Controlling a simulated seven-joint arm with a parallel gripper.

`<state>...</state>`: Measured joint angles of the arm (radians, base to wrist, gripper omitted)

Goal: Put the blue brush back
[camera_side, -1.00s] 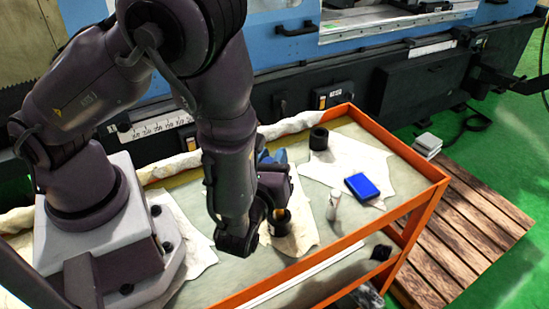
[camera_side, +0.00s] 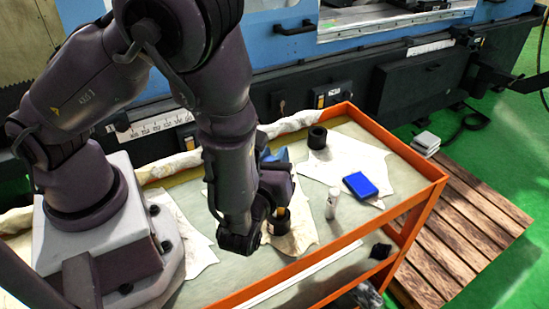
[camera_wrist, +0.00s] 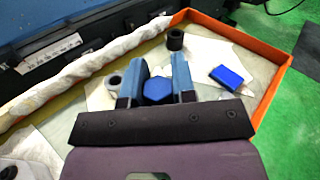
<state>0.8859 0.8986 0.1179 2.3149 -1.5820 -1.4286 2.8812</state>
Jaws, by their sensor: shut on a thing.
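The blue brush shows in the wrist view as a blue six-sided end (camera_wrist: 157,91) between the two fingers of my gripper (camera_wrist: 157,80). My gripper is shut on it. In the side view my gripper (camera_side: 274,180) is over the front middle of the cart, and my own wrist hides most of the brush. Below it, a dark ring-shaped piece (camera_side: 280,226) stands on a white cloth, with a small orange part (camera_side: 281,212) just above it. I cannot tell whether that part belongs to the brush or whether it touches the ring.
The orange-rimmed cart (camera_side: 405,152) also carries a black ring (camera_side: 317,138), a blue block (camera_side: 361,186) and a small white bottle (camera_side: 333,203) on and beside a white cloth. A rolled cloth (camera_side: 170,168) lies along the back edge.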

